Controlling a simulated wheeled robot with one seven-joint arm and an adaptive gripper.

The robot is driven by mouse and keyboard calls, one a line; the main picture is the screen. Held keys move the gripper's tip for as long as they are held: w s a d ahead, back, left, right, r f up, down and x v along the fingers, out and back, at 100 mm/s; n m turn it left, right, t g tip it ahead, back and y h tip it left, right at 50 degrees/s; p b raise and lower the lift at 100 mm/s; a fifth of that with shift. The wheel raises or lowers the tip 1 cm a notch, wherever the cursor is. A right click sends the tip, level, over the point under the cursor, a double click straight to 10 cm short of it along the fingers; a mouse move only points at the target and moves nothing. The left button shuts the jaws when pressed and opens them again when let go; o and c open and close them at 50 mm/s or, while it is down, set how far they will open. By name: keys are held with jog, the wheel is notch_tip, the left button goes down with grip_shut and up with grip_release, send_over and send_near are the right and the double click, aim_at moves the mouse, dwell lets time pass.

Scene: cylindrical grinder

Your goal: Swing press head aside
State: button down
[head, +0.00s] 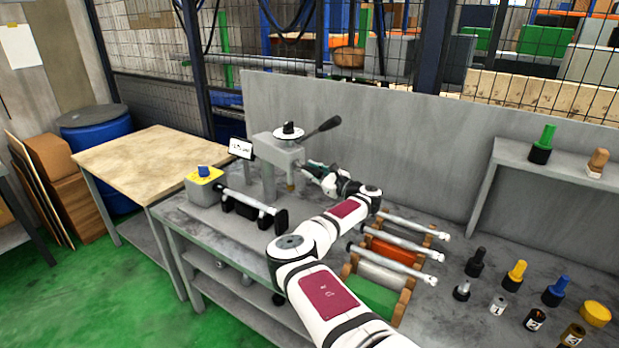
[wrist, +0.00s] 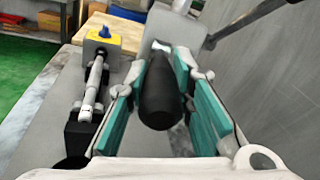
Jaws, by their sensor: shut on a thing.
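The press head (head: 278,148) is a grey block on a post at the back of the bench, with a dial on top and a long black-ended lever (head: 322,126) pointing up to the right. In the wrist view, my gripper (wrist: 160,85) has its teal fingers closed on both sides of a black handle (wrist: 160,98). The handle joins the grey press head (wrist: 170,30) just beyond it. In the head view, my gripper (head: 314,172) is at the right side of the press head, and the handle is hidden.
A shaft on black supports (head: 252,208) and a yellow-topped box (head: 204,184) are left of the press. Metal rods (head: 400,262) lie on a coloured rack to the right of my arm. Several small tools (head: 516,274) stand further right. A grey panel (head: 420,140) rises behind.

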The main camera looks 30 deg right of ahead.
jog(key=shift+w+r, duration=0.15)
jog(key=c, duration=1.4)
grip_release()
jog(key=shift+a, duration=0.1)
jog(key=shift+s+d, duration=0.2)
jog(key=shift+s, duration=0.1)
jog(key=v, duration=1.1)
jog(key=shift+s, duration=0.2)
jog(key=shift+d, duration=0.1)
